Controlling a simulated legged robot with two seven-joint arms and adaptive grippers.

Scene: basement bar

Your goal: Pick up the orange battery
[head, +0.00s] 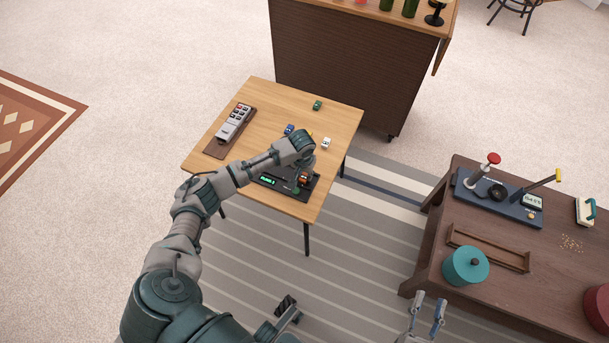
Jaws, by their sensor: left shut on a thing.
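The orange battery (304,177) is a small orange block at the front right of the small wooden table, over the black device with a green display (268,181). My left gripper (303,182) reaches down there and is shut on it. The fingers and wrist hide part of the battery, and I cannot tell whether it touches the device. My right gripper (428,307) is open and empty at the bottom of the view, left of the dark wooden bench.
The small table (230,140) also holds green (318,104), blue (289,129) and white (326,143) blocks, with a grey keypad device (234,122) on a brown board. The dark bench (420,262) at right bears a teal pot (465,266) and a lever device (497,200).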

